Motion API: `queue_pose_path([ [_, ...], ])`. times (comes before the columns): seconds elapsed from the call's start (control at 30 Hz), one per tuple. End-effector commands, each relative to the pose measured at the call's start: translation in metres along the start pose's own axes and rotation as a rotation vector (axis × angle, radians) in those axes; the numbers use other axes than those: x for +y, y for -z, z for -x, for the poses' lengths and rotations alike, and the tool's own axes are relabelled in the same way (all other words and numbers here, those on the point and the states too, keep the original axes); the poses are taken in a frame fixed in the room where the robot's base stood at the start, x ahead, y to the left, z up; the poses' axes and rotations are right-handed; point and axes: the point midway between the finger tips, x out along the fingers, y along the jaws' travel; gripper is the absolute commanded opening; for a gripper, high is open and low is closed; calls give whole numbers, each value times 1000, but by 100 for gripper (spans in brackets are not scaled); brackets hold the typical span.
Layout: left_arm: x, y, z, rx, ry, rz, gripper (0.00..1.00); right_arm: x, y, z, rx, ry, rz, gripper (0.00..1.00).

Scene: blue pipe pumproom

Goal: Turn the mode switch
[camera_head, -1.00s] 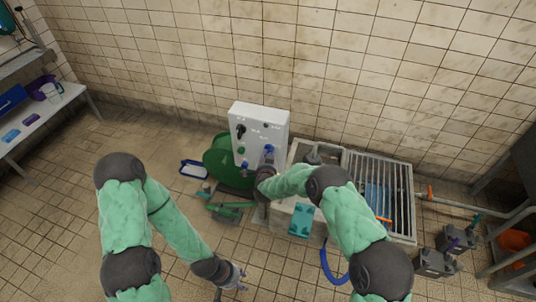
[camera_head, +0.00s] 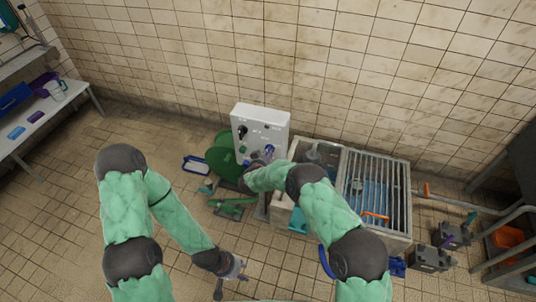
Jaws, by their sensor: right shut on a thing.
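The white control panel (camera_head: 260,117) stands upright in the middle, with a black rotary switch (camera_head: 242,132) at its upper left and a green button (camera_head: 242,149) below that. My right gripper (camera_head: 267,153) is at the panel's lower right face, shut on a small control there. Fingers and wrist hide that control, so I cannot tell its shape or angle. The black switch is clear of the gripper. My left gripper (camera_head: 241,270) is low over the floor at the bottom centre, empty, its fingertips apart.
A green round reel (camera_head: 222,155) stands left of the panel. A metal grate (camera_head: 376,185) on a basin is at the right. Grey boxes (camera_head: 432,259) sit on the floor farther right. A shelf with trays (camera_head: 17,132) is at the far left. The tiled floor at left is open.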

Motion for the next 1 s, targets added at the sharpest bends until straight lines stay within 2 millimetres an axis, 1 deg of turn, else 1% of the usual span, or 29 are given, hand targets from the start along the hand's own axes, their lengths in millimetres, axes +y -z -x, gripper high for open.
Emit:
queue_pose_path([
  [0.5, 0, 0, 1, 0, 0, 0, 40, 0, 0, 0, 1, -9, 22, 0],
  [0.53, 0, 0, 1, 0, 0, 0, 40, 0, 0, 0, 1, -9, 22, 23],
  [0.57, 0, 0, 1, 0, 0, 0, 40, 0, 0, 0, 1, -9, 22, 31],
  [0.6, 0, 0, 1, 0, 0, 0, 40, 0, 0, 0, 1, -9, 22, 42],
  [0.63, 0, 0, 1, 0, 0, 0, 40, 0, 0, 0, 1, -9, 22, 44],
  [1.0, 0, 0, 1, 0, 0, 0, 40, -1, 0, 3, 1, -8, 21, 44],
])
